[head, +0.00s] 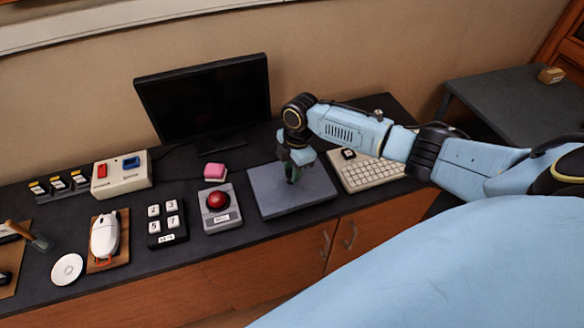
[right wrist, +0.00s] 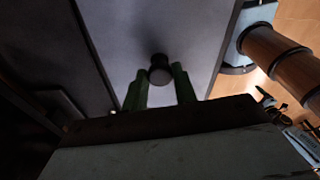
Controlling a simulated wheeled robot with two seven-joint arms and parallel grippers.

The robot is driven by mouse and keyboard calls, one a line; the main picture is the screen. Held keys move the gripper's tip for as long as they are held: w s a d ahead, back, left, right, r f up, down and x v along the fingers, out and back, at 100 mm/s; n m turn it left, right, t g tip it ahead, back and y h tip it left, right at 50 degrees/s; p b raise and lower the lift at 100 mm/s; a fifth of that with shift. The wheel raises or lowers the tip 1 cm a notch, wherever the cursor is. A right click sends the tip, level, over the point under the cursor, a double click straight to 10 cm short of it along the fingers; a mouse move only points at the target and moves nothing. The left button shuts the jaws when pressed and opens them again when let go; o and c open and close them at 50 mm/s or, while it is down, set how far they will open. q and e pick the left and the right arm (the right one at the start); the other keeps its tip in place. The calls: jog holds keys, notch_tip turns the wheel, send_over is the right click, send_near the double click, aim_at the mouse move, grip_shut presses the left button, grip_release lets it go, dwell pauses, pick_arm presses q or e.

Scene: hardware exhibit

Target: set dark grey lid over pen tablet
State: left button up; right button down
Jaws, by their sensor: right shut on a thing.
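The dark grey lid (head: 316,190) is a flat square plate on the dark counter, between the red button box and the keyboard. My right gripper (head: 290,172) points down over its middle. In the right wrist view, the green fingers (right wrist: 160,88) are shut on the lid's round dark knob (right wrist: 159,68), and the plate (right wrist: 125,35) spreads around them. I cannot make out the pen tablet; the lid and gripper may hide it. I cannot tell whether the lid touches what is under it. My left gripper is not in view.
A cream keyboard (head: 368,174) lies close on the right, under my right arm. A black monitor (head: 205,98) stands at the back. The counter's front edge is near.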

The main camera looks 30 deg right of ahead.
jog(key=shift+f+b, duration=0.6)
jog(key=shift+f, duration=0.3)
dwell(1.0)
jog(key=c, duration=0.6)
grip_release()
jog(key=shift+o, duration=0.2)
jog(key=shift+r+p, duration=3.55)
jog(key=shift+p, duration=0.05)
jog(key=shift+f, duration=0.1)
